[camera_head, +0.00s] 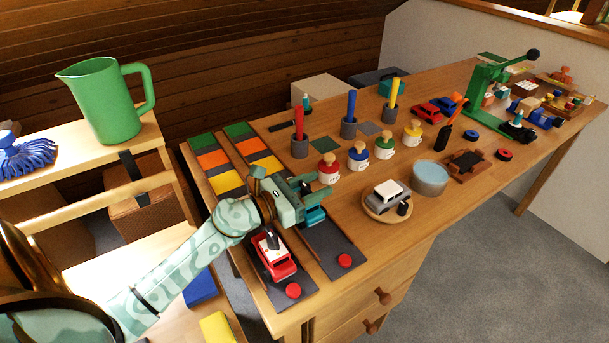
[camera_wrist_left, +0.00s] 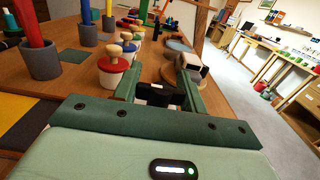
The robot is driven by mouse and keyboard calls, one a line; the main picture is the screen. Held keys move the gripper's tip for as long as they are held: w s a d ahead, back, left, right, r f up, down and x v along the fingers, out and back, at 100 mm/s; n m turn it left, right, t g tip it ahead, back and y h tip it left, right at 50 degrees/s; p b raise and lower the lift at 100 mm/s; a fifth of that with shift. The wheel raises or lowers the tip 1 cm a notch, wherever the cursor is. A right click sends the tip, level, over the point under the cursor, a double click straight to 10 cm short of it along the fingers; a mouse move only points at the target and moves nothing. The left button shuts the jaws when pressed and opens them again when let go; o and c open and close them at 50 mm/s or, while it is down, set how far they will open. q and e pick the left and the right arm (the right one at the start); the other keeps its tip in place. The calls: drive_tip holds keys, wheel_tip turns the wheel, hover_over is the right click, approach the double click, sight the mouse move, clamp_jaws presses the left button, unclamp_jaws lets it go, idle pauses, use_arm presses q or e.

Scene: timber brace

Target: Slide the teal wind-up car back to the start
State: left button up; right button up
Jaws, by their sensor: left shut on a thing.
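The teal wind-up car (camera_head: 315,217) is on the right-hand dark lane (camera_head: 330,247), between the yellow patch and the red button at the lane's near end. My left gripper (camera_head: 312,188) is over the car and shut on it, hiding much of its body. In the left wrist view, a dark part (camera_wrist_left: 155,97) shows between the two green fingers; the rest of the car is hidden there. My right gripper is in neither view.
A red toy truck (camera_head: 274,256) stands on the neighbouring left lane. Red buttons (camera_head: 345,261) mark the near ends. A red pot with a knob (camera_head: 328,170) stands close beyond the gripper. A silver car on a round wooden plate (camera_head: 375,208) is to the right.

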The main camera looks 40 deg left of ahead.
use_arm(q)
drive_tip(key=shift+s+d+r, duration=0.1)
drive_tip(key=shift+s+d, duration=0.05)
drive_tip(key=shift+d, duration=0.2)
drive_tip(key=o, duration=1.4)
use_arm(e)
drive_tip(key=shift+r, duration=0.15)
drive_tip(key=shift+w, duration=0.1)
use_arm(q)
wheel_tip(320, 180, up, 4)
drive_tip(key=p, duration=0.3)
drive_tip(key=shift+r, duration=0.15)
drive_tip(key=s+d+r+p, duration=0.2)
drive_tip(key=s+p, duration=0.1)
drive_tip(key=s, duration=0.1)
drive_tip(key=s+d+r+p, duration=0.2)
drive_tip(key=s+r+p, duration=0.1)
drive_tip(key=s, duration=0.1)
drive_tip(key=s+d+r+p, duration=0.2)
drive_tip(key=s+r+p, duration=0.1)
drive_tip(key=s+p, duration=0.1)
drive_tip(key=shift+s+d+r, duration=0.15)
drive_tip(key=shift+d+r, duration=0.05)
drive_tip(key=shift+d, duration=0.05)
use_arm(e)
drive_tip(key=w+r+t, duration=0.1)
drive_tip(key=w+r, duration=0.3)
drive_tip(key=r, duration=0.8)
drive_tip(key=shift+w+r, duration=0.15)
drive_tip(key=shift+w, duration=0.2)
